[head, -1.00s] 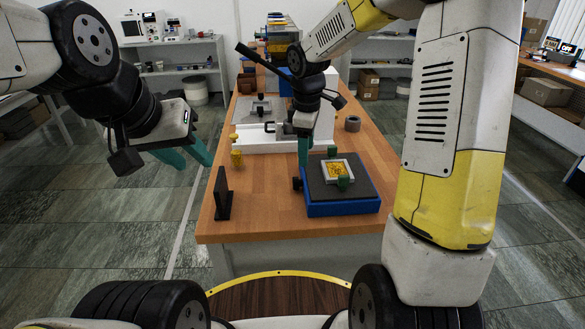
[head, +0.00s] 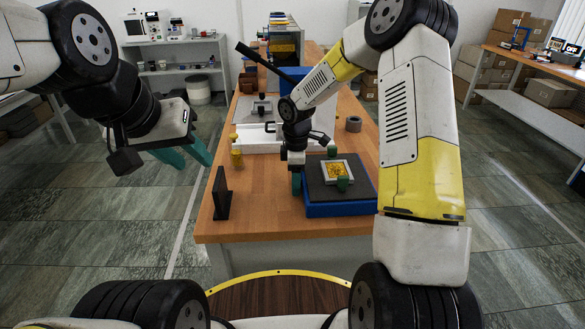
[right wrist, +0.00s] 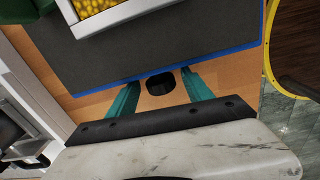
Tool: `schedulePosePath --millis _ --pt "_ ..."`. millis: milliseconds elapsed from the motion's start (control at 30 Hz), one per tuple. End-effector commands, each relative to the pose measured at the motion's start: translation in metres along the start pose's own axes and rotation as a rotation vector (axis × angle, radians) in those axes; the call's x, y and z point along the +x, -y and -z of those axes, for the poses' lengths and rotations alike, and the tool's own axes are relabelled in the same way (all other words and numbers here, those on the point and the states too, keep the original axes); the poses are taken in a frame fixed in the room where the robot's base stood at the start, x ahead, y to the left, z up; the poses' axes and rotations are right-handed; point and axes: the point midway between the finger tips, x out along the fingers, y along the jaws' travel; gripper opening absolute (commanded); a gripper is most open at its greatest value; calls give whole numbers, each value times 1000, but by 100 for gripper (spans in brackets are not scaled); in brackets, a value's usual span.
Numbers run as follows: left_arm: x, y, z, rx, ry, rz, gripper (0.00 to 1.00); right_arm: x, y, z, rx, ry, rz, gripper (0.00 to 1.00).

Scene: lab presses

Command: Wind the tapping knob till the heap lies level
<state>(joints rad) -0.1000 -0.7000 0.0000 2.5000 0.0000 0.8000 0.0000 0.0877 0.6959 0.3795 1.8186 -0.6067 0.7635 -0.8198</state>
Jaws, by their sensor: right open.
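The black tapping knob (right wrist: 160,83) sits at the side of the blue-based platform (head: 343,210) with a dark grey top. My right gripper (right wrist: 159,80) is open, with its teal fingers on either side of the knob; contact is not clear. In the head view my right gripper (head: 297,183) hides the knob. The heap of yellow grains (head: 338,169) lies in a pale square tray (head: 325,176) on the platform, partly shown in the right wrist view (right wrist: 92,6). Its levelness is too small to tell. My left gripper (head: 196,158) is open and empty, left of the table.
A black upright stand (head: 222,196) and a yellow piece (head: 237,158) are on the wooden table (head: 265,215) to the left. A white press with a long black lever (head: 262,58) stands behind. A grey ring (head: 353,124) lies behind the platform.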

Motion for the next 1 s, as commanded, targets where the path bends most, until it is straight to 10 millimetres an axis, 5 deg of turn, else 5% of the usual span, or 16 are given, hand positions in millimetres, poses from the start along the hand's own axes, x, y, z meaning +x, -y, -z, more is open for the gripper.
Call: schedulePosePath --millis 200,500,1000 --pt "0 0 0 0 0 0 36 0 0 0 0 0 0 59" --pt "0 0 0 0 0 0 36 0 0 0 1 0 -1 0" --pt "0 0 0 0 0 0 36 1 3 -1 -1 -10 -222 0"
